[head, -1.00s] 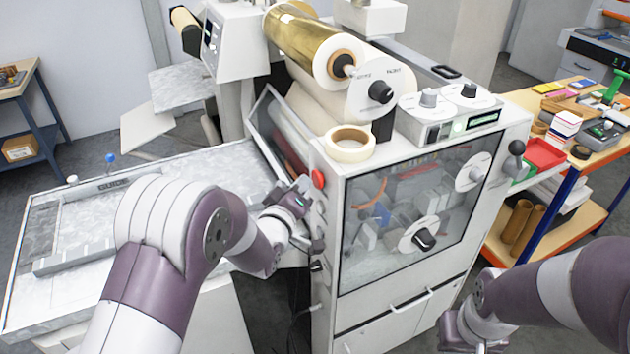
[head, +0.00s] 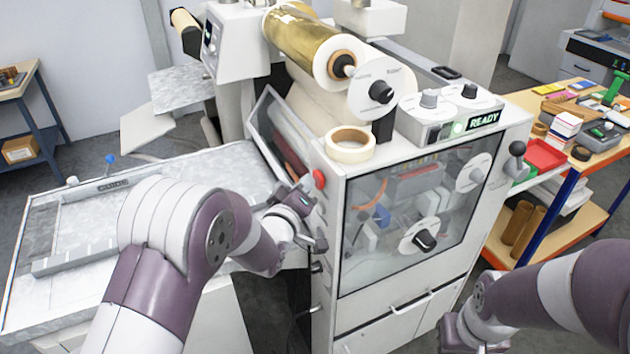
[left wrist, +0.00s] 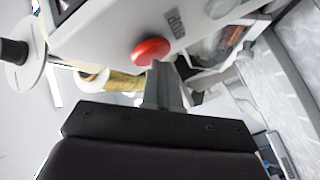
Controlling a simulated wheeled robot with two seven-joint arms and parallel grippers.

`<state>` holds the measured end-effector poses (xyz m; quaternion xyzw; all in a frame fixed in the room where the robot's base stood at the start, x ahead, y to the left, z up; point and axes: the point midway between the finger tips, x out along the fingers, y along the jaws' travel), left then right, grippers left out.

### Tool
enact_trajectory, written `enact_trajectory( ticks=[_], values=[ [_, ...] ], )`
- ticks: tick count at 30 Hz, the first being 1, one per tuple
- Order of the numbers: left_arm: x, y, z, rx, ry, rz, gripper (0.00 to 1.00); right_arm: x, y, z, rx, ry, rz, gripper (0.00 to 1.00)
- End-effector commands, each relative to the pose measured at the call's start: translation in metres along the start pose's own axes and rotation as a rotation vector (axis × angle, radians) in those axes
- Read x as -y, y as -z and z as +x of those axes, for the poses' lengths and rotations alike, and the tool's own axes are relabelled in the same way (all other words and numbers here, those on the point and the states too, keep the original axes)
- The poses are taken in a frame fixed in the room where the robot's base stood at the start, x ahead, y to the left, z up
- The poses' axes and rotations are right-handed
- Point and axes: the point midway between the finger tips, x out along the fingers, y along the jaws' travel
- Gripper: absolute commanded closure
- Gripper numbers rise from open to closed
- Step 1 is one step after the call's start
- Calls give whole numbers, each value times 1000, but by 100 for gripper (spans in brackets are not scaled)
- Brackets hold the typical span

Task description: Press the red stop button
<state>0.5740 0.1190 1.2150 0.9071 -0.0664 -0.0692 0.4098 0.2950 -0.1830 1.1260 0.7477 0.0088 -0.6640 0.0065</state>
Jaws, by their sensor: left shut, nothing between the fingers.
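The red stop button (head: 319,178) is a round red cap on the left side of the white machine's front edge. In the left wrist view the red button (left wrist: 150,51) is just beyond my fingertips, beside the printed word STOP. My left gripper (head: 306,184) is shut and empty, with its tips close beside the button. In the left wrist view the shut fingers (left wrist: 161,68) overlap the button's lower right edge; I cannot tell whether they touch it. My right gripper (head: 464,338) is low at the bottom of the head view, away from the button, its fingers unclear.
The white machine (head: 385,315) carries a gold film roll (head: 305,42), a tape roll (head: 350,144) and a lit READY display (head: 484,121). A feed table (head: 235,165) lies left of it. A workbench (head: 556,192) with a red tray (head: 545,154) stands at right.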

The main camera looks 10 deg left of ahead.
Motion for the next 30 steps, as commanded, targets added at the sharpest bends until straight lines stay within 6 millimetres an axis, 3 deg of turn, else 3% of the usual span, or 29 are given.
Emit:
enact_trajectory(
  ticks=[30],
  values=[
    [7,7,-10,0,-1,1,100,0,0,3,0,0,0,100]
  ],
)
